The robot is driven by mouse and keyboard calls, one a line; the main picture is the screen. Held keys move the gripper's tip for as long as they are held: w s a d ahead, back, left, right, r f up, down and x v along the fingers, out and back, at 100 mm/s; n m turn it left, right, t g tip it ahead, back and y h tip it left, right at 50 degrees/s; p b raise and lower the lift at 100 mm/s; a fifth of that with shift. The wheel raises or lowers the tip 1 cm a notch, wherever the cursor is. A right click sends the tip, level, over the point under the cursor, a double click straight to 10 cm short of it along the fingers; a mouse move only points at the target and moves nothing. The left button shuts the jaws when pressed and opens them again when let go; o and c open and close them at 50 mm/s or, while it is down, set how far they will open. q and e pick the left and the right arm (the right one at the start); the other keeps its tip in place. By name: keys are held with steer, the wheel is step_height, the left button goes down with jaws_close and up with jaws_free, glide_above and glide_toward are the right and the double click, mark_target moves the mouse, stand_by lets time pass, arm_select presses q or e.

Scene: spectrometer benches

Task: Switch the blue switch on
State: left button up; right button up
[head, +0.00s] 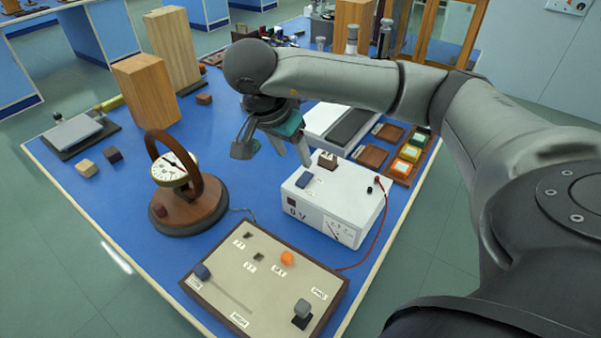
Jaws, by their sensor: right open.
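My left gripper is out of view.
A round dial in a wooden ring (200,190) stands left. A red wire (382,220) hangs on the right. Wooden blocks (147,90) stand behind.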

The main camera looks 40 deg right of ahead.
mark_target(304, 178)
steer(key=b+x, duration=0.1)
steer(key=x, duration=0.8)
steer(key=shift+w+d, duration=0.1)
steer(key=shift+c, duration=0.2)
jaws_close()
